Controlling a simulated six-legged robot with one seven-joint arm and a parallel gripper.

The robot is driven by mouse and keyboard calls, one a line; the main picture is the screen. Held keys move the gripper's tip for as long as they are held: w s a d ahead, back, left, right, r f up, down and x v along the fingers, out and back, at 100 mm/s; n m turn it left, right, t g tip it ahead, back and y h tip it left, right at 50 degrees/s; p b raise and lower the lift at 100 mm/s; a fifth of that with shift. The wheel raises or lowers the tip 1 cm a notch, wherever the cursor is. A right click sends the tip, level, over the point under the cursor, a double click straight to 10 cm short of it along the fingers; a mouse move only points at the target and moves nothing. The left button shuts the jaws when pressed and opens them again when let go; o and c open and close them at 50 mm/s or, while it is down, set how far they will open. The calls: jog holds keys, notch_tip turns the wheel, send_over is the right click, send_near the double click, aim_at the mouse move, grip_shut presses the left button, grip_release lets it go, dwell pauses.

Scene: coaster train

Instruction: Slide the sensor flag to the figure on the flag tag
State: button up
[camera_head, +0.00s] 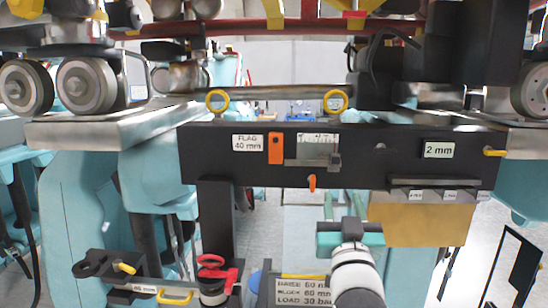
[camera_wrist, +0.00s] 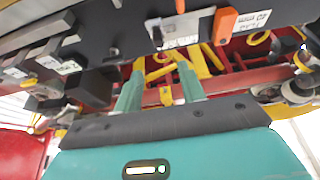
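A dark beam (camera_head: 370,150) crosses the head view. Its white flag tag (camera_head: 247,142) reads "FLAG 40 mm". Beside the tag is an upright orange block (camera_head: 275,149), which looks like the sensor flag, at the left end of a grey scale plate (camera_head: 312,147). The scale's figures are too small to read. A small orange tab (camera_head: 312,183) hangs under the beam. My gripper (camera_head: 340,208) is below the beam, right of the tab and apart from the block. In the wrist view my gripper (camera_wrist: 160,82) is open, its teal fingers apart and empty; the orange block (camera_wrist: 224,22) is beyond them.
A "2 mm" tag (camera_head: 438,150) and a grey ledge with small labels (camera_head: 440,194) are on the beam's right. Yellow rings (camera_head: 217,101) stand on its top. A lower sign (camera_head: 303,291) and red-handled tool (camera_head: 216,275) are below. Train wheels (camera_head: 86,85) are at upper left.

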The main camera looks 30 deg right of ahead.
aim_at(336, 163)
jog(key=x, duration=1.4)
jog(key=shift+d+f, duration=0.15)
jog(key=shift+f, duration=0.05)
jog(key=shift+s, duration=0.1)
grip_shut()
